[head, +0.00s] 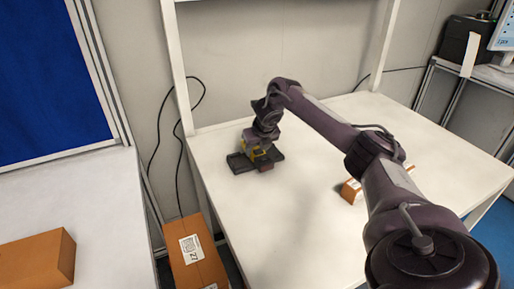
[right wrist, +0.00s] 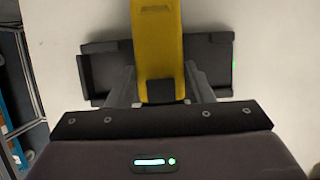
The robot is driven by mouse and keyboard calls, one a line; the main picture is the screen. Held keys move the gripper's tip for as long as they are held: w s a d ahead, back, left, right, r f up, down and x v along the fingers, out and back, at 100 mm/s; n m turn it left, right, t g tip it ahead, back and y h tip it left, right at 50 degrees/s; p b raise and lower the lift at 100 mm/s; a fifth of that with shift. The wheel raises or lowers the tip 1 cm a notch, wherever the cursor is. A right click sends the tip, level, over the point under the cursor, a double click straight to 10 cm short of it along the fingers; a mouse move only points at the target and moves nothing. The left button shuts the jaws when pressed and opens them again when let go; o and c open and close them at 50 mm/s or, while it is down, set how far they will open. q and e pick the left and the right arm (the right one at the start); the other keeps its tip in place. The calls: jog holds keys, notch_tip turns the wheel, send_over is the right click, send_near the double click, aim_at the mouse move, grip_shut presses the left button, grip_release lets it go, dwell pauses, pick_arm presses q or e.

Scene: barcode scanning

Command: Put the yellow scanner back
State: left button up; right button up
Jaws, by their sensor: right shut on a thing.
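The yellow scanner (head: 252,152) is at the far left part of the white table, at a dark flat holder (head: 238,163). My right gripper (head: 259,145) reaches down over it from above. In the right wrist view the yellow scanner (right wrist: 157,45) stands between the two fingers of my right gripper (right wrist: 160,88), which is shut on it. The dark holder (right wrist: 100,72) shows on both sides behind the scanner. I cannot tell whether the scanner touches the holder. My left gripper is not in view.
An orange-brown box (head: 350,191) lies on the white table (head: 290,225), partly behind my right arm. A labelled box (head: 193,255) stands low in the gap left of the table. Another box (head: 36,260) lies on the left table. The white table's middle is clear.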

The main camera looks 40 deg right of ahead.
aim_at(261, 155)
jog(key=o, duration=1.2)
jog(key=shift+f, duration=0.1)
jog(key=shift+s+r, duration=0.15)
jog(key=shift+r, duration=0.35)
jog(key=v, duration=0.5)
jog(key=shift+s+a+r, duration=0.1)
jog(key=shift+r, duration=0.3)
jog(key=shift+s+a+r, duration=0.1)
jog(key=shift+s+r, duration=0.15)
jog(key=shift+r, duration=0.25)
